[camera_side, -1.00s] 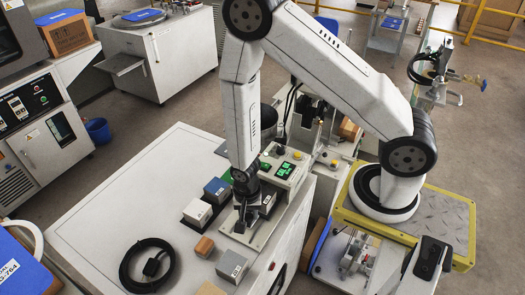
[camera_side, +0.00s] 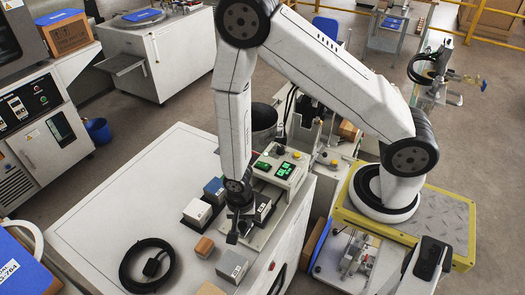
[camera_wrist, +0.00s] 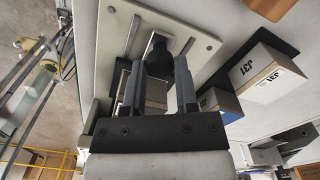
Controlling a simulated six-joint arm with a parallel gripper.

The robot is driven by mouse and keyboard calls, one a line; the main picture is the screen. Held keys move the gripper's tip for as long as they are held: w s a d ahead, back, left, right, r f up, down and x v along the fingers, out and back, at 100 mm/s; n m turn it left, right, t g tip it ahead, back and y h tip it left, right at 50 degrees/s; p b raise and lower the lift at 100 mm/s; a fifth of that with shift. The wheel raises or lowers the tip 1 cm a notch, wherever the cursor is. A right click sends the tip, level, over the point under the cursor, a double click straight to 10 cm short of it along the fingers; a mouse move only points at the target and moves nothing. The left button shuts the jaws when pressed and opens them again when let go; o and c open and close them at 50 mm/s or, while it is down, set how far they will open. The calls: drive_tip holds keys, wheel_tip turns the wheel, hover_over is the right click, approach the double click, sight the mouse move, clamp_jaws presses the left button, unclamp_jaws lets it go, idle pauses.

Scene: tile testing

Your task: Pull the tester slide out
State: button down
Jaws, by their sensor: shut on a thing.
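The tester (camera_side: 281,168) is a pale machine with green lit displays and buttons, at the right edge of the white bench. Its light base plate (camera_wrist: 203,45) has long slots and shows at the top of the wrist view. My gripper (camera_side: 235,230) points down over this plate in the side view. In the wrist view my gripper (camera_wrist: 160,75) has its two fingers closed around the slide's black knob (camera_wrist: 158,57). A grey block (camera_side: 262,208) sits right beside the gripper, on the tester side. The slide under the knob is mostly hidden by the fingers.
White and blue blocks (camera_side: 197,212) stand on a dark mat to the left of the gripper. The left part of the bench (camera_side: 130,200) is clear.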

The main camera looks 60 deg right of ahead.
drive_tip(key=shift+a, duration=0.1)
drive_tip(key=shift+c, duration=2)
unclamp_jaws()
drive_tip(key=shift+r, duration=0.1)
drive_tip(key=shift+r, duration=2.9)
drive_tip(key=shift+w+d+r+n, duration=0.15)
drive_tip(key=shift+d+r+n, duration=0.15)
drive_tip(key=shift+r, duration=0.2)
drive_tip(key=d+r+n+t, duration=0.1)
drive_tip(key=d+r+n, duration=0.3)
drive_tip(key=r, duration=0.3)
drive_tip(key=s+d+r+n+t, duration=0.1)
drive_tip(key=d+r+n, duration=0.2)
drive_tip(key=r+n, duration=0.4)
drive_tip(key=shift+d+r+t, duration=0.25)
drive_tip(key=shift+d+t, duration=0.05)
drive_tip(key=shift+d, duration=0.1)
